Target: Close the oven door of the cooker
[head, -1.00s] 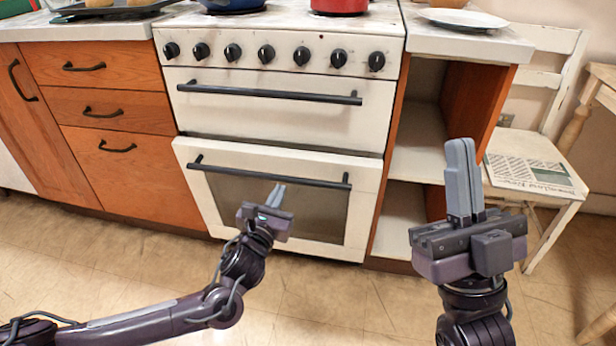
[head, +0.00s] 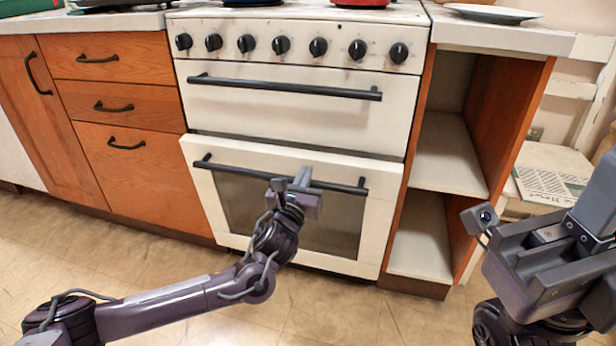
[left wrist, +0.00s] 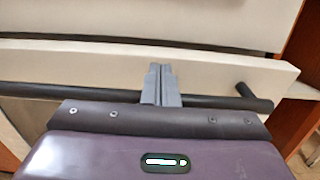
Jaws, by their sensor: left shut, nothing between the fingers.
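The white cooker (head: 300,105) stands ahead with its oven door (head: 207,190), which has a dark glass window and a black bar handle (head: 240,170). The door's top stands slightly out from the cooker front, with a dark gap above its top edge. My left gripper (head: 301,178) is shut and empty at the middle of the handle. In the left wrist view its fingers (left wrist: 160,82) overlap the handle (left wrist: 215,102) and point at the door's upper front (left wrist: 210,75); contact is unclear. My right gripper (head: 598,205) is partly cut off at the right edge, fingers together, away from the door.
An upper door or drawer (head: 290,115) with its own bar handle sits above the oven door, below a row of black knobs. Wooden drawers (head: 130,170) are left, open shelves (head: 445,150) right. A chair (head: 550,165) stands far right. The floor in front is clear.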

